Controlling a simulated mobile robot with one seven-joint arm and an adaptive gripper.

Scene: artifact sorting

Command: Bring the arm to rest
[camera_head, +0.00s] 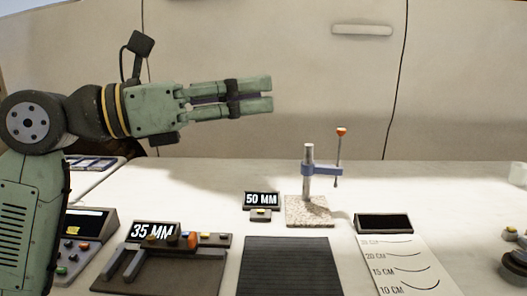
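My gripper (271,95) is held high at the left of the head view, pointing right, well above the table (190,190). Its two long green fingers lie parallel and close together, with only a thin dark line between them. Nothing is seen held in them. My green arm rises from the lower left edge and bends at a dark round joint before the gripper.
A measuring stand (308,175) on a speckled base (309,212) stands centre right. Nearby are a "50 MM" sign (261,199), a "35 MM" sign (155,232) by a dark fixture, a black mat (290,268) and a height chart (403,265). Space around my gripper is clear.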

